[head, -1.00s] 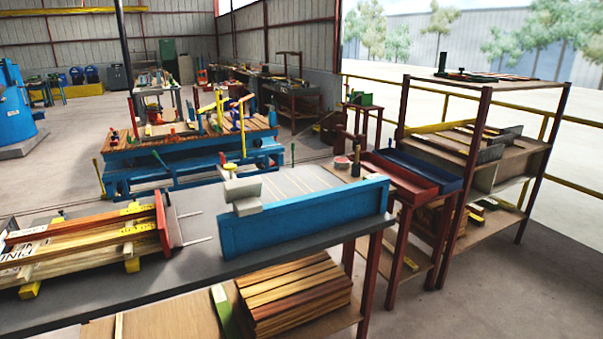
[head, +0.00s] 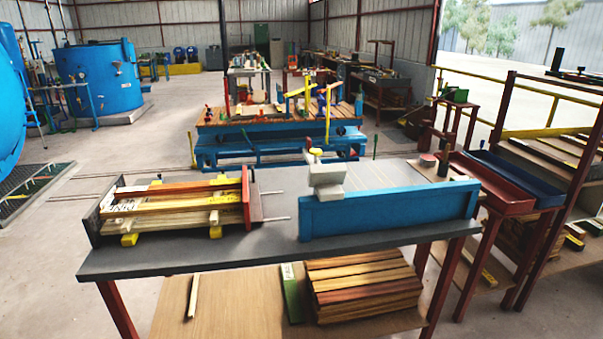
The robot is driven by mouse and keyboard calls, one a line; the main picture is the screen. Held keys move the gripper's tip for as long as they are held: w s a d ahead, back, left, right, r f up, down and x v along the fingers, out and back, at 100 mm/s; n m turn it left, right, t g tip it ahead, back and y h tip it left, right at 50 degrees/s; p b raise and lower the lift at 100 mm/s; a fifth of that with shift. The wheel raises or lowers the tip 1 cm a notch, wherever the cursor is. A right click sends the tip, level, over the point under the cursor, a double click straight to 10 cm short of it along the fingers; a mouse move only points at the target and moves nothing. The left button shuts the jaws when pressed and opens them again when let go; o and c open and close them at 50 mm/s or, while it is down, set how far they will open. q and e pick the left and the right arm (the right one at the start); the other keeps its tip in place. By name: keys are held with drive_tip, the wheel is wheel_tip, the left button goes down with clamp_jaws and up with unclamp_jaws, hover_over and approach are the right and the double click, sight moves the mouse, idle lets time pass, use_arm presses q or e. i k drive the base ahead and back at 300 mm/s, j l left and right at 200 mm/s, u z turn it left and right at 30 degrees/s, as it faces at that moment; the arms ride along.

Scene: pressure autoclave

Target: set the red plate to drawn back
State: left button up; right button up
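The red plate (head: 246,198) stands upright at the right end of a stack of wooden boards (head: 180,203) on a grey-topped bench. It looks close against the board ends. Two thin rods (head: 272,219) stick out to the right from it. A dark end plate (head: 93,226) stands at the stack's left end. Yellow blocks (head: 129,240) lie under the boards. Neither of my grippers shows in the head view.
A blue panel (head: 388,211) with pale blocks (head: 327,178) at its left end stands on the bench's (head: 200,262) right half. Red and blue trays (head: 492,196) are beyond its right end. A lower shelf holds more boards (head: 362,287). Open floor lies to the left.

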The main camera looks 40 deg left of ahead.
sight(251, 205)
drive_tip(key=u, duration=1.65)
drive_tip(key=i+u, duration=0.3)
drive_tip(key=i, duration=0.5)
